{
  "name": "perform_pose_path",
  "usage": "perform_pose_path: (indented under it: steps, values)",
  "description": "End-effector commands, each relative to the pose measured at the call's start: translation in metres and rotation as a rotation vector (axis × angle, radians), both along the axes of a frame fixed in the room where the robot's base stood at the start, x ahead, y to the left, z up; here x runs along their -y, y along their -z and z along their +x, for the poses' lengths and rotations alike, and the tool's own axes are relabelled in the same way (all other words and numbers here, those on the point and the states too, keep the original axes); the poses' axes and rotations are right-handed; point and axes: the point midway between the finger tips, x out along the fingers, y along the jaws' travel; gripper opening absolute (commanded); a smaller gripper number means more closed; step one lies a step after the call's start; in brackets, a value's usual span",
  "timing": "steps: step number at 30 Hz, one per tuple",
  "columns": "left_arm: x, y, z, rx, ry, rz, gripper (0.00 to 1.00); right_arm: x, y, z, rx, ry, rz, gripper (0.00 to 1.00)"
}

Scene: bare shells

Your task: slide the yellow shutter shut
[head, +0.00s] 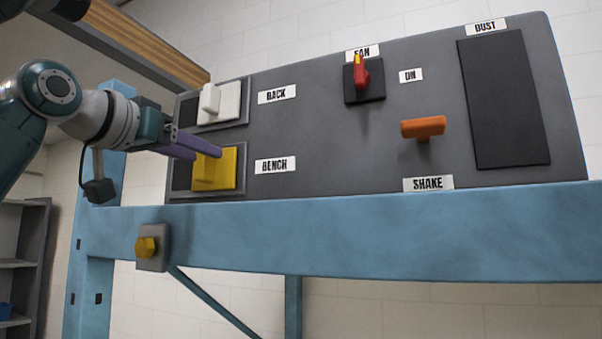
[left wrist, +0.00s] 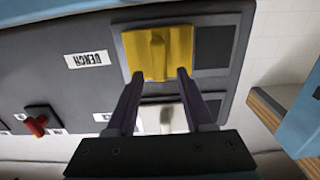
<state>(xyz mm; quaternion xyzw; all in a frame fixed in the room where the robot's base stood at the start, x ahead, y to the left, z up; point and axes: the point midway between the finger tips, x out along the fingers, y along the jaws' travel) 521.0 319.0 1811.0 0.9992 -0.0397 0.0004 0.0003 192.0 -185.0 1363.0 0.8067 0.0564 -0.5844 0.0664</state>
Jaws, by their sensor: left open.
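The yellow shutter (head: 230,170) sits beside the BENCH label, on the right part of its dark frame; a dark uncovered strip (head: 181,174) shows at its left. In the left wrist view the picture is turned over: the shutter (left wrist: 175,65) has a raised vertical handle (left wrist: 157,50), and the dark strip (left wrist: 211,48) lies at its right. My left gripper (head: 206,154) is open, with purple fingers pointing at the panel. In the left wrist view its fingertips (left wrist: 159,73) are spread to either side of the handle's line. I cannot tell whether they touch. My right gripper is not in view.
A white shutter (head: 229,103) marked BACK is just above. A red FAN switch (head: 361,73), an orange SHAKE handle (head: 423,127) and a dark DUST plate (head: 503,100) are to the right. A blue beam (head: 400,235) with a yellow knob (head: 146,247) runs below.

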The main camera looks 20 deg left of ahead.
Motion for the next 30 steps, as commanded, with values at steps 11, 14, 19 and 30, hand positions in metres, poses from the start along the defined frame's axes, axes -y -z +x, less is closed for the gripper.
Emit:
perform_pose_path:
  steps: [11, 14, 19, 30]
  values:
    - [-0.001, -0.0003, -0.0025, 0.0, 0.0, 0.001, 0.53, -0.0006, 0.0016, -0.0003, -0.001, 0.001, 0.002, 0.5]
    - [-0.001, -0.0002, -0.0024, 0.0, -0.001, 0.001, 0.46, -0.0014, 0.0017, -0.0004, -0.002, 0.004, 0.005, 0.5]
    - [-0.001, -0.0001, -0.0023, 0.0, -0.001, 0.001, 0.27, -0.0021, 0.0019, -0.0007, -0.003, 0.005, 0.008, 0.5]
    - [-0.0009, 0.0, -0.0022, -0.001, 0.0, 0.001, 0.0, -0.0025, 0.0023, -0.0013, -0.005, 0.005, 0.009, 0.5]
